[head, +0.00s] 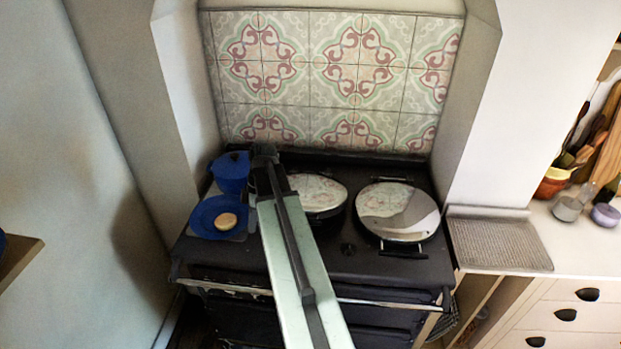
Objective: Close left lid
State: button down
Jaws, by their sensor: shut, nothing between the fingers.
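The left lid (322,193) is a round, shiny metal lid on the dark range cooker (350,264). It looks lowered flat over its hotplate and mirrors the wall tiles. My arm crosses in front of it and hides its left part. The right lid (397,207) is also down, with its handle at the front edge. My gripper (263,153) is shut and empty. It is at the far end of my arm, left of the left lid, near the back of the cooker top. I cannot tell whether it touches anything.
A blue pot (231,171) and a blue pan (206,218) with a round tan item (227,221) in it stand at the left of the cooker top. A metal rail (390,304) runs along the front. A tiled wall (335,75) closes the back.

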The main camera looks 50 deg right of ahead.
jog(key=s+d+r+m+t+p, duration=0.1)
jog(key=s+d+r+m+p, duration=0.1)
jog(key=s+d+r+p, duration=0.55)
jog(key=s+d+r+m+t+p, duration=0.1)
jog(key=s+d+r+m+p, duration=0.1)
jog(key=s+d+r+p, duration=0.6)
jog(key=b+x, duration=0.4)
jog(key=b, duration=0.1)
jog(key=d+b+x, duration=0.1)
jog(key=b+x, duration=0.3)
jog(key=b, duration=0.2)
jog(key=d+b+x, duration=0.1)
jog(key=b+x, duration=0.3)
jog(key=b, duration=0.1)
jog(key=shift+w+f+b, duration=0.2)
jog(key=shift+f+b, duration=0.15)
jog(key=shift+f, duration=0.35)
